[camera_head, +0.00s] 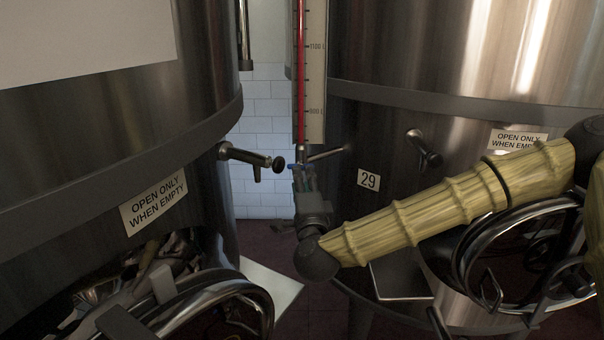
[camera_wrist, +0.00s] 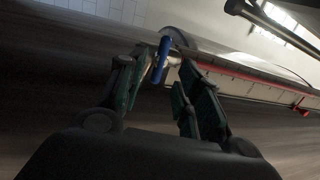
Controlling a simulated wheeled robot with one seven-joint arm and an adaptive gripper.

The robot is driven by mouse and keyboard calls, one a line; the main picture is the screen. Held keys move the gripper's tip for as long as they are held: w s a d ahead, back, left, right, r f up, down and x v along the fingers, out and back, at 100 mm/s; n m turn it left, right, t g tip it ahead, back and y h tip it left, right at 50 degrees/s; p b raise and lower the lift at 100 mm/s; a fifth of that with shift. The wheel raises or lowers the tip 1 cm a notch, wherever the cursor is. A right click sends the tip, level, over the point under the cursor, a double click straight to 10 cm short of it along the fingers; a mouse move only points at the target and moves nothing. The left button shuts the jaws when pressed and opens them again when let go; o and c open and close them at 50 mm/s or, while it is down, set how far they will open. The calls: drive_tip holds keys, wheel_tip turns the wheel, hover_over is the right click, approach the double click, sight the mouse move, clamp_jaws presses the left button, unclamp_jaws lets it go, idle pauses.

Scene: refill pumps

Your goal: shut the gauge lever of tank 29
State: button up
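Tank 29 (camera_head: 390,130) is the large steel tank on the right in the head view, with a "29" plate (camera_head: 369,180). Its tall sight gauge (camera_head: 314,75) with a red column stands at the tank's left edge. The blue gauge lever (camera_head: 292,166) shows as a small piece at the gauge's foot. My gripper (camera_head: 304,178) points up just below it. In the wrist view, the blue lever (camera_wrist: 161,60) lies between the tips of my gripper (camera_wrist: 160,74), nearer the left finger. The fingers are apart; whether either touches the lever cannot be told.
A second steel tank (camera_head: 100,110) stands close on the left, its outlet pipe (camera_head: 250,157) reaching towards the gauge. A tap handle (camera_head: 424,148) and a round hatch wheel (camera_head: 530,250) stick out of tank 29. A narrow gap with white tiles (camera_head: 266,110) separates the tanks.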

drive_tip(key=v, duration=0.7)
drive_tip(key=shift+d, duration=0.1)
